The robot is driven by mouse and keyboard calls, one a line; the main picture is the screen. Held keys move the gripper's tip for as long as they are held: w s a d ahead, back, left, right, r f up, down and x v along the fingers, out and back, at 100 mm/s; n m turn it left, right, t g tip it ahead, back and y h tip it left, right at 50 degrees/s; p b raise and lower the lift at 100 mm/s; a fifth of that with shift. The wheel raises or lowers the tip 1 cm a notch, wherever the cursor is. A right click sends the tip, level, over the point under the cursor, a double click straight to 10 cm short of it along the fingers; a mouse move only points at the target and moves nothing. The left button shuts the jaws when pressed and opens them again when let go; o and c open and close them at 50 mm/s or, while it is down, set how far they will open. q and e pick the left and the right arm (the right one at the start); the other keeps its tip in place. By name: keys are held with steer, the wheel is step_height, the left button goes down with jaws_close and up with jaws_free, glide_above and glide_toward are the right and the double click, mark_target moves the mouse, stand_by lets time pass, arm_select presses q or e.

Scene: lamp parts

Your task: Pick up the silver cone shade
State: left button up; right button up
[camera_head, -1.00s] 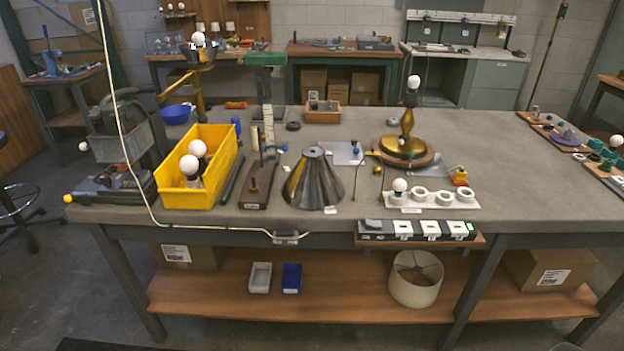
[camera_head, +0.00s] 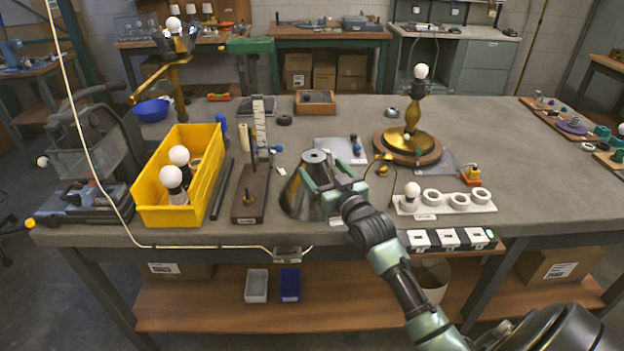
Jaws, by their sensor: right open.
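The silver cone shade (camera_head: 295,196) stands upright on the grey workbench (camera_head: 380,118), narrow end up, near the front edge left of centre. My right arm comes in from the lower right. My right gripper (camera_head: 308,176) is open at the upper part of the cone, with its fingers around or just in front of the narrow top. I cannot tell whether they touch it. The gripper and wrist hide the cone's right side. My left gripper is not in view.
A dark stand with an upright ruler (camera_head: 254,190) is close left of the cone. A yellow bin (camera_head: 150,206) with bulbs is further left. A brass lamp (camera_head: 412,135) and a white socket strip (camera_head: 445,204) are on the right. A cable (camera_head: 190,247) runs along the front edge.

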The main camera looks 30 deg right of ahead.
mark_target(309, 152)
steer(key=shift+w+d+r, duration=0.1)
steer(key=shift+w+r, duration=0.1)
steer(key=shift+w, duration=0.3)
steer(key=w, duration=0.1)
steer(key=w+p, duration=0.1)
steer(key=w, duration=0.1)
steer(key=shift+d+r, duration=0.15)
steer(key=shift+d, duration=0.15)
steer(key=shift+w+d, duration=0.15)
steer(key=shift+w, duration=0.7)
steer(key=shift+f, duration=0.2)
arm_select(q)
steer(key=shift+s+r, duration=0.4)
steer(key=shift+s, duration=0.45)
arm_select(e)
jaws_close()
